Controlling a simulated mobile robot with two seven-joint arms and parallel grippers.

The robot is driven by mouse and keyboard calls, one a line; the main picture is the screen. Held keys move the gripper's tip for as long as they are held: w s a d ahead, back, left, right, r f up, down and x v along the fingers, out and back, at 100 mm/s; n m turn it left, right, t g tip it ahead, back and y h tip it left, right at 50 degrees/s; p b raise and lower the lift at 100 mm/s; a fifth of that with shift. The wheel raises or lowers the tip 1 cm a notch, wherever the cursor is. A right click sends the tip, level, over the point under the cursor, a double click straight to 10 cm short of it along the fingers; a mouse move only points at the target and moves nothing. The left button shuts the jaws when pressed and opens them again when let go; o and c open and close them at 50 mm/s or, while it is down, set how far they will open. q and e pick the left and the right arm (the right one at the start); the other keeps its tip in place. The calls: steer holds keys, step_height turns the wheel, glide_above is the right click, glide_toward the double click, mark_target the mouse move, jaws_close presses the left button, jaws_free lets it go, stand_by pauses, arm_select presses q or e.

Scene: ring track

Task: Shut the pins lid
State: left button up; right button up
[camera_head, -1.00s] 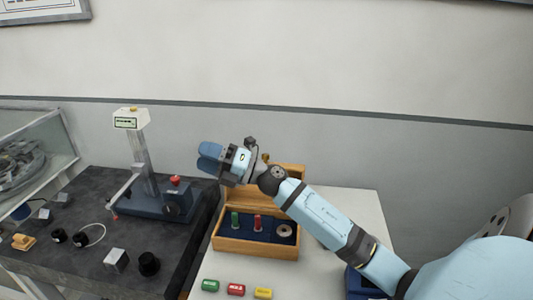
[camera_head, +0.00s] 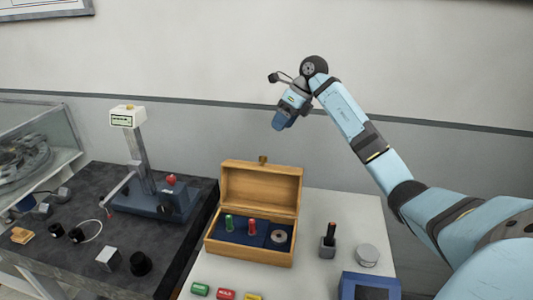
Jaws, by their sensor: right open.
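The wooden pins box (camera_head: 240,251) stands on the white table with its lid (camera_head: 259,187) raised upright at the back. Inside on dark blue lining are a green pin (camera_head: 228,222), a red pin (camera_head: 251,226) and a metal ring (camera_head: 278,236). A small brass knob (camera_head: 262,160) sits on the lid's top edge. My right gripper (camera_head: 279,124) is open and empty, above and behind the raised lid, apart from it and pointing down. My left gripper is not in view.
Green (camera_head: 200,289), red (camera_head: 226,294) and yellow labelled blocks lie in front of the box. A dark-handled tool in a holder (camera_head: 328,247), a round grey disc (camera_head: 367,255) and a blue box (camera_head: 370,285) stand right. A dark bench with a gauge stand (camera_head: 150,190) is left.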

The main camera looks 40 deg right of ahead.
steer(key=p+x, duration=0.1)
steer(key=x, duration=1.1)
jaws_close()
